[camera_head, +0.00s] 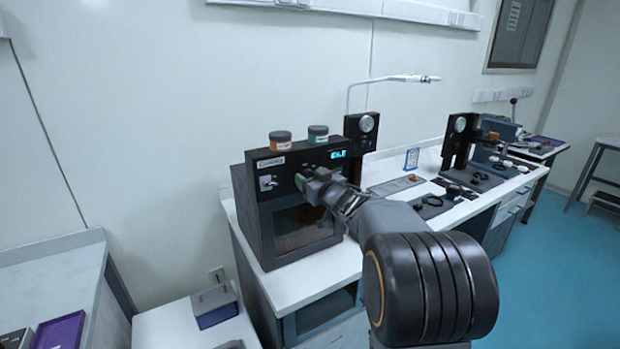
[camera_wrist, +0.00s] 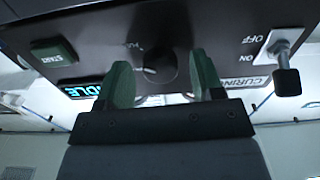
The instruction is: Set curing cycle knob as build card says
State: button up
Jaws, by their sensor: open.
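The black curing oven (camera_head: 285,215) stands on a white bench, with its lit cyan display (camera_head: 338,154) at the upper right. The display also shows upside down in the wrist view (camera_wrist: 95,90) and reads IDLE. The dark round curing cycle knob (camera_wrist: 160,68) is on the panel, with faint markings around it that I cannot read. My gripper (camera_wrist: 159,60) is open, its green-padded fingers apart on either side of the knob, with gaps visible. In the head view my gripper (camera_head: 308,182) is at the panel and hides the knob. A small upright card (camera_head: 412,158) stands farther along the bench; its text is unreadable.
A green START button (camera_wrist: 54,50) and an ON/OFF toggle switch (camera_wrist: 284,65) flank the knob on the panel. An orange jar (camera_head: 280,141) and a teal jar (camera_head: 318,134) stand on the oven. A black gauge stand (camera_head: 362,130) is close to its right.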

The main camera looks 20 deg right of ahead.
jog(key=shift+w, duration=0.1)
jog(key=c, duration=0.9)
jog(key=shift+n+b, duration=6.55)
jog(key=shift+n, duration=5.45)
